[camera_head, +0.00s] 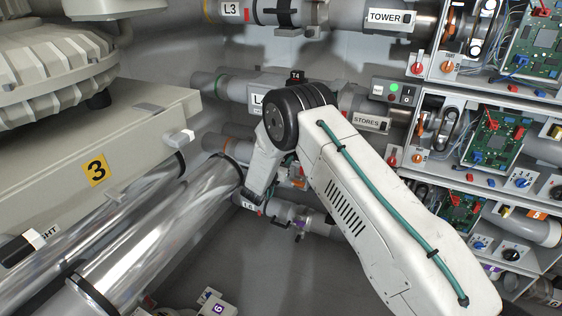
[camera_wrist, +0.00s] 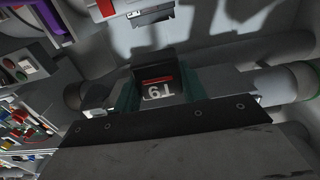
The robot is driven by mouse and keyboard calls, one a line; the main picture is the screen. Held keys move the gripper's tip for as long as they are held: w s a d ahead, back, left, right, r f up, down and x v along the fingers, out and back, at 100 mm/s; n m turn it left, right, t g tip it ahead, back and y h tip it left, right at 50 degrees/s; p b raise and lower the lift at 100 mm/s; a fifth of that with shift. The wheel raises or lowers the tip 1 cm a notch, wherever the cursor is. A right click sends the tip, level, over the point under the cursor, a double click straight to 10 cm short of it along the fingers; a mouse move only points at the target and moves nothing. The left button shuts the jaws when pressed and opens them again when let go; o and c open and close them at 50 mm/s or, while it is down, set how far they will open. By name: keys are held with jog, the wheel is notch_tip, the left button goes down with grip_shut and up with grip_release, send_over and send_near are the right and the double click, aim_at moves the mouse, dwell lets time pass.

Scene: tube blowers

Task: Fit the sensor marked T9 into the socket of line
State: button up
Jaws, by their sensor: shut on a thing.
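The sensor marked T9 (camera_wrist: 159,91) is a dark block with a red stripe, its label upside down in the wrist view. My gripper (camera_wrist: 160,78) is shut on it, with a teal finger on each side. A grey pipe fitting (camera_wrist: 235,82) lies behind the sensor; I cannot tell any gap between them. In the head view my arm's last link points down among the pipes; the fingers and T9 cannot be made out there. A dark sensor marked T4 (camera_head: 296,76) sits on top of the second line. No empty socket is clearly visible.
The top pipe carries an L3 label (camera_head: 231,9) and a TOWER label (camera_head: 390,17). The second carries a STORES label (camera_head: 370,121). Lower pipes run close by.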

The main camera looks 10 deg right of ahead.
jog(key=x, duration=1.2)
jog(key=shift+s+a+f, duration=0.1)
jog(key=shift+f, duration=1.2)
jog(key=shift+f, duration=0.25)
jog(key=o, duration=1.2)
jog(key=shift+c, duration=0.2)
jog(key=v, duration=0.7)
jog(key=shift+s+a, duration=0.3)
